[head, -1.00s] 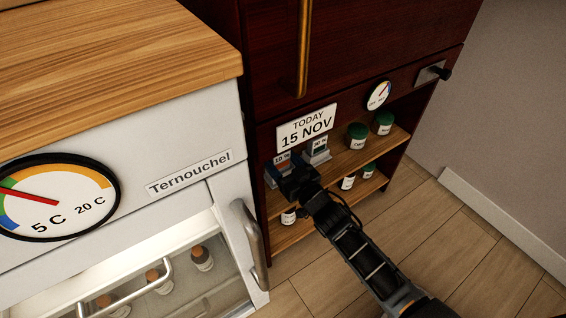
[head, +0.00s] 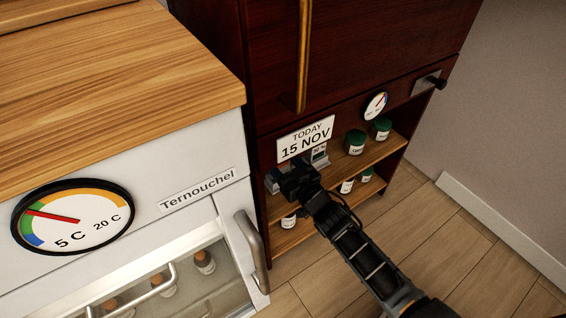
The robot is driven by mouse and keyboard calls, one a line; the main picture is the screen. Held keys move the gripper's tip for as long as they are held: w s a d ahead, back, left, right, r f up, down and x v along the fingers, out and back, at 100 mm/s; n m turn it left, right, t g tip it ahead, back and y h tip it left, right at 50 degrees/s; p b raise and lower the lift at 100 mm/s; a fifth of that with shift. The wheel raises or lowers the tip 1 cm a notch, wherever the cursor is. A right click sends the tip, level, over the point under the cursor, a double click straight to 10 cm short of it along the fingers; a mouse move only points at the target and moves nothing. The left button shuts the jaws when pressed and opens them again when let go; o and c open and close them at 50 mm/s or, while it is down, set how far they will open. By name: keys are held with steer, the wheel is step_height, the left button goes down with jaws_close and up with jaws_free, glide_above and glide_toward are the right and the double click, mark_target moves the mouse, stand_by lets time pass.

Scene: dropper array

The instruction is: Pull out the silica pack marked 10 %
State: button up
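My gripper (head: 288,180) is at the upper shelf of the dark red cabinet, under the "TODAY 15 NOV" sign. It is in front of the place of the silica pack marked 10 % and hides its label and most of its body. I cannot tell whether the fingers touch the pack, or whether they are open or shut. A second pack in a grey holder (head: 320,155) stands just to the right, partly behind the sign's lower edge; its label is too small to read now.
Green-lidded jars (head: 356,142) stand right of the packs on the upper shelf, with more jars (head: 289,220) on the lower shelf. The "TODAY 15 NOV" sign (head: 305,138) hangs close above my gripper. The white fridge (head: 170,235) with its metal handle (head: 252,250) stands to the left.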

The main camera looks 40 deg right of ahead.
steer(key=shift+r+p, duration=1.2)
steer(key=shift+r, duration=0.2)
